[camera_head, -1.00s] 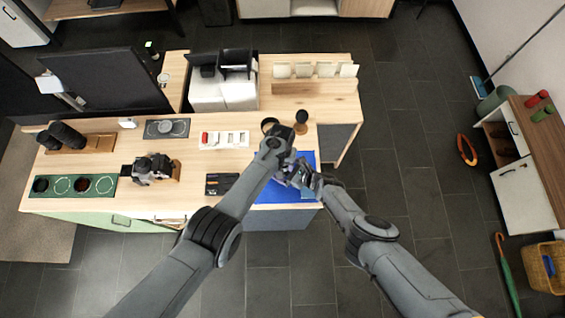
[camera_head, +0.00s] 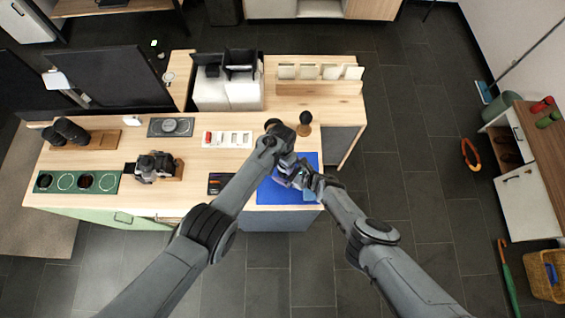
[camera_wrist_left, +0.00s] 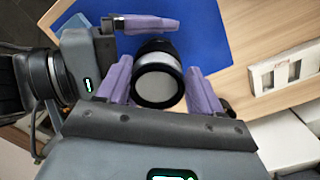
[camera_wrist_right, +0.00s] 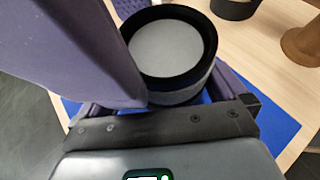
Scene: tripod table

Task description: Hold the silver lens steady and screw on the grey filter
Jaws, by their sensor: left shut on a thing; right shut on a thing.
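My left gripper (camera_wrist_left: 160,88) is shut around a black ring with a grey disc, which looks like the grey filter (camera_wrist_left: 156,86). The filter also shows in the right wrist view (camera_wrist_right: 170,48). Directly beyond it is the silver lens (camera_wrist_left: 160,60), with a pale band and a dark far end. My right gripper (camera_wrist_right: 175,100) appears shut on the lens from the side, below my left fingers. Filter and lens look in line and touching; whether the thread is engaged cannot be told. In the head view both grippers (camera_head: 290,168) (camera_head: 308,183) meet above the blue mat, mostly hiding both parts.
The blue mat (camera_head: 270,193) lies at the table's right front corner. A camera (camera_head: 152,166), a green tray with round slots (camera_head: 60,182) and a white holder (camera_head: 228,139) stand to the left. A brown knobbed piece (camera_head: 305,128) stands close behind my grippers.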

